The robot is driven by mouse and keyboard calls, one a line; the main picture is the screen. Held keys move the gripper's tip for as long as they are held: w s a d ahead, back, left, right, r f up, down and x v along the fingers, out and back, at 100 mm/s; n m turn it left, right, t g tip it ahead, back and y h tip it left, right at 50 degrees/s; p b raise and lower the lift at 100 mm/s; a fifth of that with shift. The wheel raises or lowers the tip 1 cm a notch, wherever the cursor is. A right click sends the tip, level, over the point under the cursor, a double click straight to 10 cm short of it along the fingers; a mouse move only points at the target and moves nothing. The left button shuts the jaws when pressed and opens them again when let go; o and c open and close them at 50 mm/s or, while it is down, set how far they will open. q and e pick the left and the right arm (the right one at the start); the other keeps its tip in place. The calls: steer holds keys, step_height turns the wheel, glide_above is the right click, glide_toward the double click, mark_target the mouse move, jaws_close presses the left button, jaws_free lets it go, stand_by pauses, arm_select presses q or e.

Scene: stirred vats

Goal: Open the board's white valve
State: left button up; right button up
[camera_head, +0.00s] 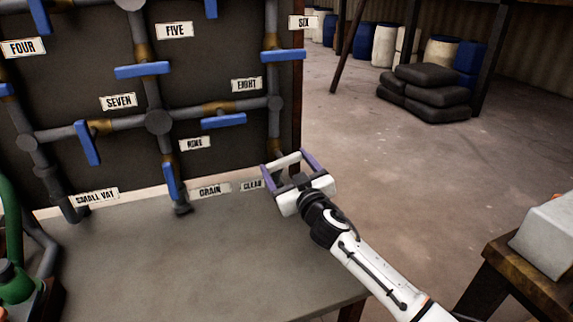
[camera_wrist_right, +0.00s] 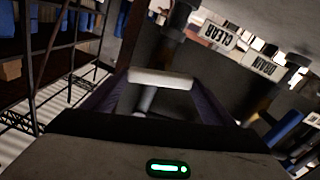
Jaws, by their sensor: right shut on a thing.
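The board (camera_head: 95,75) stands upright at the left of the head view, carrying grey pipes and several valves. The white valve's handle (camera_head: 286,162) is a short white bar at the lower right, by the "CLEAR" label (camera_head: 251,185). My right gripper (camera_head: 288,161) has its two purple fingers at the ends of this bar and is shut on it. In the right wrist view the white handle (camera_wrist_right: 160,79) spans crosswise between the fingers, with a grey pipe behind it. The bar lies roughly across the pipe. My left gripper is not in view.
Other valves have blue handles, such as one by "NINE" (camera_head: 223,121) and one by "DRAIN" (camera_head: 170,181). A grey tabletop (camera_head: 200,255) lies below the board. A wooden stand with a pale box (camera_head: 548,235) is at the right. The floor (camera_head: 400,170) between is clear.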

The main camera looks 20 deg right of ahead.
steer(key=n, duration=0.4)
steer(key=shift+a+n, duration=0.1)
steer(key=shift+n, duration=0.2)
steer(key=n+p, duration=0.1)
steer(key=n, duration=0.3)
steer(key=shift+f+n, duration=0.1)
steer(key=shift+n, duration=0.2)
steer(key=n, duration=0.3)
steer(key=shift+a+f, duration=0.1)
steer(key=shift+n+p, duration=0.3)
steer(key=shift+n, duration=1.2)
steer(key=shift+f, duration=0.1)
steer(key=o, duration=1)
steer(key=shift+o, duration=0.2)
steer(key=shift+s, duration=0.15)
